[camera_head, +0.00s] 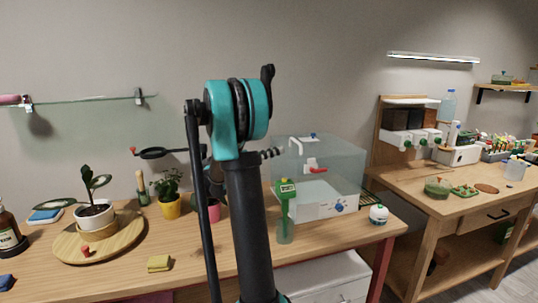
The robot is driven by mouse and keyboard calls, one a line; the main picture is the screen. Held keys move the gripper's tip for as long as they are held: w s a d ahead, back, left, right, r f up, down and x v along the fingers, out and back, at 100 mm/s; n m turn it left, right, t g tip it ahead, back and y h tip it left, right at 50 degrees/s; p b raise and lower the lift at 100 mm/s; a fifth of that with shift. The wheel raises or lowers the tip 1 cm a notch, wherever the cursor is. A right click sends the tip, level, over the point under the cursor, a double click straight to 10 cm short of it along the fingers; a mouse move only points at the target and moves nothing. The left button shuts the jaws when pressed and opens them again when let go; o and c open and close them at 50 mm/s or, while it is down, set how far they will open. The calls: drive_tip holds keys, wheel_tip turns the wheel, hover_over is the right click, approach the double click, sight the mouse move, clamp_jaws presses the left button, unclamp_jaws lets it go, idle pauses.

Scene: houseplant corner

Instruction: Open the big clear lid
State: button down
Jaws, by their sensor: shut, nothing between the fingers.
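The big clear lid (345,160) covers a white-based box on the right part of the plant table. It looks closed down on the white base (325,205). A red handle (317,170) shows on its front, with a small blue-and-white fitting (314,136) near its top. My teal and black arm stands upright in front of the table and hides much of my gripper. What seems to be my gripper's dark ridged tip (273,153) shows just right of the arm, shut and empty, left of the lid. I cannot tell its distance from the lid.
A green probe-like tool (287,195) stands upright before the box. A small white round item (378,214) lies to the right. Potted plants, including one in a yellow pot (170,206), and a round wooden board (65,243) are left. A second table (480,195) stands right.

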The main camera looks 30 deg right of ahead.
sight(287, 147)
drive_tip(key=shift+x, duration=2.15)
drive_tip(key=shift+r, duration=0.1)
